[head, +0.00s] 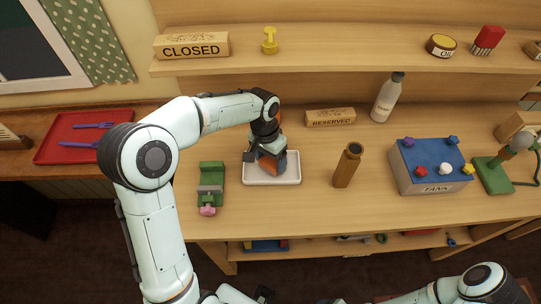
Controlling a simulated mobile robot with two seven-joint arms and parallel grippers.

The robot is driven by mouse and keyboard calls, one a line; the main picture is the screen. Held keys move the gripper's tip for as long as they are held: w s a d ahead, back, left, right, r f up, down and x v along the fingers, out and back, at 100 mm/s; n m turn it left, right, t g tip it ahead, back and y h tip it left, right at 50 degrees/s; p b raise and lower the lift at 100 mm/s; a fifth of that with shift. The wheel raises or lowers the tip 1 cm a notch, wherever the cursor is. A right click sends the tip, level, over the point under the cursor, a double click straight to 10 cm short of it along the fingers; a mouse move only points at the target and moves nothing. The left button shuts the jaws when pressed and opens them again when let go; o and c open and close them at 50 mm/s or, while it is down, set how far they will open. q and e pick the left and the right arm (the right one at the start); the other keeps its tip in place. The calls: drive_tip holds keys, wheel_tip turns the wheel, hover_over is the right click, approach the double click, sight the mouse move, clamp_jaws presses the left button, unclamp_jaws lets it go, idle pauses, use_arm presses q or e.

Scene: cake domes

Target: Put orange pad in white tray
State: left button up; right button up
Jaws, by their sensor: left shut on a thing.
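The orange pad (266,164) shows partly between the fingers of my left gripper (268,165). The gripper is shut on it, and the fingers and wrist hide much of it. The white tray (258,182) is a shallow rectangle on the wooden counter. The gripper and pad are over this tray, within its outline. I cannot tell whether the pad touches the tray floor. Part of my right arm shows at the bottom right, but its gripper cannot be made out.
A green tool (210,182) with a pink knob stands left of the tray. A brown bottle (347,165) stands to its right, and a RESERVED block (330,117) behind. The blue-topped TANK box (430,168) is farther right. A red tray (75,150) lies far left.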

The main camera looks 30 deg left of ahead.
sight(268, 159)
use_arm(q)
drive_tip(key=shift+f, duration=0.35)
use_arm(e)
drive_tip(key=shift+f, duration=0.2)
use_arm(q)
drive_tip(key=shift+f, duration=0.2)
use_arm(e)
drive_tip(key=shift+s+f, duration=0.1)
use_arm(q)
drive_tip(key=o, duration=1.4)
drive_tip(key=shift+w, duration=0.1)
drive_tip(key=shift+a+r, duration=0.25)
drive_tip(key=shift+r, duration=1.65)
drive_tip(key=shift+a+r, duration=0.2)
drive_tip(key=shift+r, duration=1.65)
drive_tip(key=shift+w+a+r+p, duration=0.1)
drive_tip(key=shift+a+r+p, duration=0.25)
drive_tip(key=shift+r, duration=1.85)
drive_tip(key=shift+w+a+r+p, duration=0.15)
drive_tip(key=shift+r+p, duration=0.3)
drive_tip(key=shift+r, duration=1.8)
drive_tip(key=shift+s+a+r+p, duration=0.1)
drive_tip(key=shift+a+r+p, duration=0.25)
drive_tip(key=shift+r, duration=1.85)
use_arm(e)
drive_tip(key=shift+w+r, duration=0.65)
drive_tip(key=shift+r, duration=0.25)
drive_tip(key=shift+w+r, duration=0.6)
drive_tip(key=shift+r, duration=0.3)
